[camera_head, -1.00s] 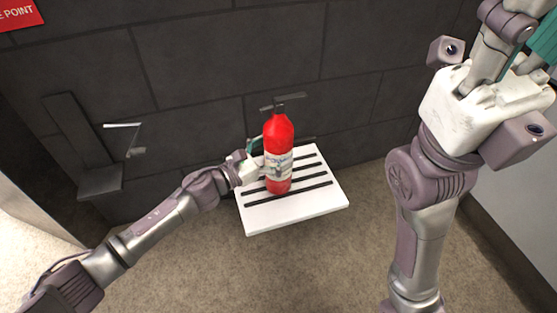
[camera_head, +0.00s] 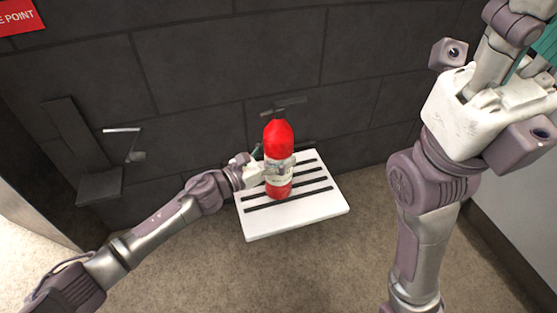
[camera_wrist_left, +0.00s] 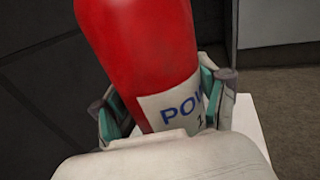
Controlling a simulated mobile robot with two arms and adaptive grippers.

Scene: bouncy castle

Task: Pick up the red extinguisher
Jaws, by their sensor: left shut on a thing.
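The red extinguisher (camera_head: 278,138) has a white label and a dark handle on top. It is upright over the white slatted shelf (camera_head: 262,228), and I cannot tell whether its base touches the slats. My left gripper (camera_head: 268,166) reaches in from the left and is shut around the extinguisher's middle. In the left wrist view the extinguisher (camera_wrist_left: 135,50) fills the space between the teal finger pads, one on each side, and looks tilted. My right arm is raised at the right, and only part of its gripper (camera_head: 543,48) shows at the top right edge.
A dark tiled wall (camera_head: 200,60) stands close behind the shelf. A dark wall fixture with a metal lever (camera_head: 122,131) is at the left. A red sign (camera_head: 18,17) is at the top left. Carpet floor (camera_head: 200,265) below the shelf is clear.

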